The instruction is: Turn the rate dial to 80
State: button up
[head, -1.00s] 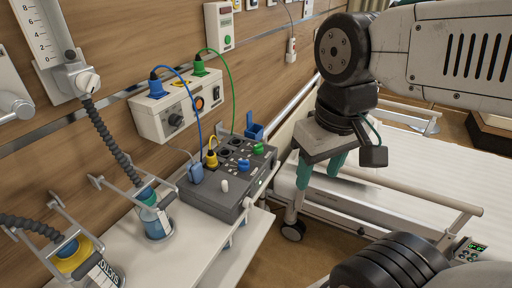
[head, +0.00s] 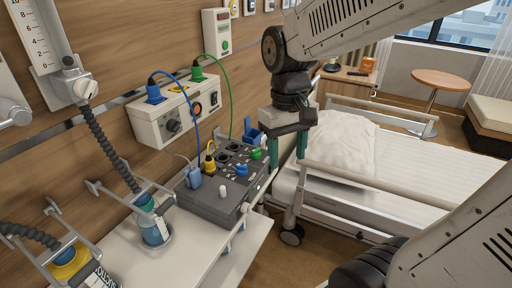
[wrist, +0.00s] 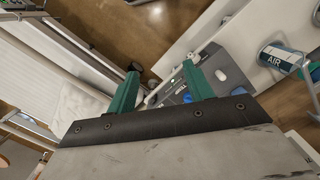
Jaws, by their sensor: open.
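A grey console (head: 215,207) stands on the white shelf. Its top carries a blue knob (head: 241,170), a green knob (head: 256,154) and a white lever (head: 222,191). A white box (head: 150,130) on the wall rail has a dark round dial (head: 173,126) on its front. I cannot read the word "rate" or any number on these controls. My gripper (head: 288,158) is open and empty, pointing down just right of the console, apart from it. In the wrist view, the console (wrist: 235,80) lies partly behind the right finger of my gripper (wrist: 160,72).
Blue, green and yellow plugs with cables run between box and console. A blue holder (head: 252,130) stands behind the console.

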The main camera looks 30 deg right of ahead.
jog(key=n, duration=0.2)
send_over(256, 149)
jog(key=s, duration=0.4)
notch_tip(256, 149, down, 6)
jog(key=r, duration=0.1)
jog(key=shift+t, duration=0.6)
jog(key=w, duration=0.4)
jog(key=shift+w+r, duration=0.1)
jog(key=shift+r, duration=0.15)
jog(key=shift+f+n, duration=0.3)
jog(key=shift+f, duration=0.05)
notch_tip(256, 149, down, 7)
jog(key=c, duration=1)
